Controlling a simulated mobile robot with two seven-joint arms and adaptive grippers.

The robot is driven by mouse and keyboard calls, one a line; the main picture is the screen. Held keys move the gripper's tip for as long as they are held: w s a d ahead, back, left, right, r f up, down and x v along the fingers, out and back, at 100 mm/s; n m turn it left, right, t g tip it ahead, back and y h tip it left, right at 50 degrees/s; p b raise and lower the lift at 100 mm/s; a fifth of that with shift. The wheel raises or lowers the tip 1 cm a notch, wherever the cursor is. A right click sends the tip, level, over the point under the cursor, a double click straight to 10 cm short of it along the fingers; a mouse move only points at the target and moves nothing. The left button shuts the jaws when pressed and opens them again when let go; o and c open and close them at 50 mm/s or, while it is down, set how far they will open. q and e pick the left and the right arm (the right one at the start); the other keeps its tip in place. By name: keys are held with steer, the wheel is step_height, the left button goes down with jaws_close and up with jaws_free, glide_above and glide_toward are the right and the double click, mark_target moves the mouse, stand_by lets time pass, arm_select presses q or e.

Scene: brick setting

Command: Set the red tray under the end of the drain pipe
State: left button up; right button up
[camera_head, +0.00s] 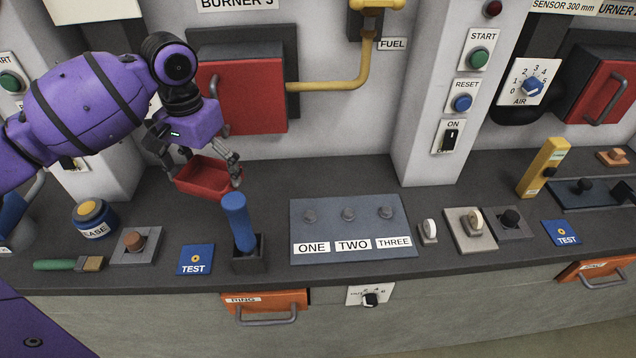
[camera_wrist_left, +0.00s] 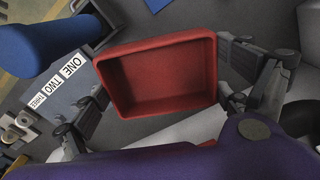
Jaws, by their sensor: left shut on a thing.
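The red tray (camera_head: 207,178) is a shallow rectangular open box, held over the back of the dark counter below the left red burner door. It also shows in the left wrist view (camera_wrist_left: 160,80), where it looks empty. My left gripper (camera_head: 202,166) is shut on the tray, with fingers at opposite sides of it; they also show in the wrist view (camera_wrist_left: 172,100). I cannot tell whether the tray touches the counter. I cannot make out a drain pipe end in these views. My right gripper is not in view.
A blue upright handle (camera_head: 238,222) stands just in front of the tray, with a blue TEST plate (camera_head: 195,259) beside it. A panel with knobs (camera_head: 352,216) lies to the right. A yellow fuel pipe (camera_head: 340,84) runs along the wall. The counter behind the panel is clear.

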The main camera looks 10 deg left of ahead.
arm_select(q)
glide_toward(227, 226)
steer(key=shift+f, duration=0.65)
step_height(227, 226, down, 5)
steer(key=shift+r+b, duration=0.1)
steer(key=shift+b, duration=0.3)
steer(key=shift+w, duration=0.1)
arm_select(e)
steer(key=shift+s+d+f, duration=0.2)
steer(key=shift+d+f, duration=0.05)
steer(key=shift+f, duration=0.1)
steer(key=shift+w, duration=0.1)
arm_select(q)
steer(key=o, duration=1.2)
steer(key=shift+f, duration=0.2)
steer(key=shift+r, duration=0.1)
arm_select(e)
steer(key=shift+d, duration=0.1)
